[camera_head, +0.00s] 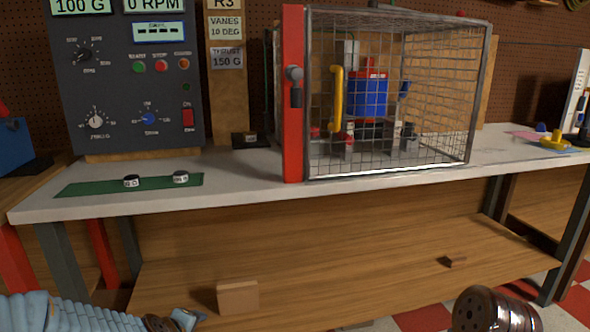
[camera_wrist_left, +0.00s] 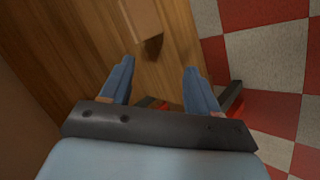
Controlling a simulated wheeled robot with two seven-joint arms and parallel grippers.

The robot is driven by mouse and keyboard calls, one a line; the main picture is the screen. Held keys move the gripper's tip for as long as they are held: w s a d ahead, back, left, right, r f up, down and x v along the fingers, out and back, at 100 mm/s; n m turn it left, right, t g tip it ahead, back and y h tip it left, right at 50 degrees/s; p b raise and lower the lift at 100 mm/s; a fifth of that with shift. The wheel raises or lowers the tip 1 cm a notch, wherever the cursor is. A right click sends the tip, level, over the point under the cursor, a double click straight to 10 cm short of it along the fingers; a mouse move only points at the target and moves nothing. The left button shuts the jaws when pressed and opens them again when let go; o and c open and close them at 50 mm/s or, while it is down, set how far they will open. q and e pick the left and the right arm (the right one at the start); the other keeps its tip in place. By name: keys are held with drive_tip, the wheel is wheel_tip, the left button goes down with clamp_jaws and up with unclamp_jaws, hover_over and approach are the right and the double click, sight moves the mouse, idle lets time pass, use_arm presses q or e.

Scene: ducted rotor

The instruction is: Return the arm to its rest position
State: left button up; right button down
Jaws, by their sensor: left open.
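My left arm (camera_head: 70,312), in a ribbed pale blue sleeve, comes in low at the left of the head view. My left gripper (camera_head: 188,318) is at the bottom edge, below and in front of the bench top. In the left wrist view its two blue fingers (camera_wrist_left: 160,80) are spread apart with nothing between them. A dark round part of my right arm (camera_head: 495,312) shows at the bottom right of the head view. The right gripper's fingers are out of view.
The white bench top (camera_head: 240,180) holds a control panel (camera_head: 130,80), a wire cage (camera_head: 390,90) with a red post, and a green mat (camera_head: 100,188) with two small weights. A wooden block (camera_head: 238,297) is on the lower shelf (camera_head: 340,270). Checkered floor (camera_wrist_left: 250,55) lies beside it.

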use_arm(q)
drive_tip(key=s+d+f+m+g+h, duration=0.1)
drive_tip(key=s+d+f+m+g, duration=0.2)
drive_tip(key=f, duration=0.4)
drive_tip(key=s+d+f+m+h, duration=0.1)
drive_tip(key=s+d+f+m, duration=0.1)
drive_tip(key=s+d+f, duration=0.3)
drive_tip(key=s+d+f+m+g, duration=0.2)
drive_tip(key=s+d+f+m, duration=0.1)
drive_tip(key=s+f, duration=0.3)
drive_tip(key=s+d+f+m+g+h, duration=0.1)
drive_tip(key=s+d+f+m+g, duration=0.2)
drive_tip(key=s+f, duration=0.4)
drive_tip(key=s, duration=0.3)
drive_tip(key=shift+m+g, duration=0.3)
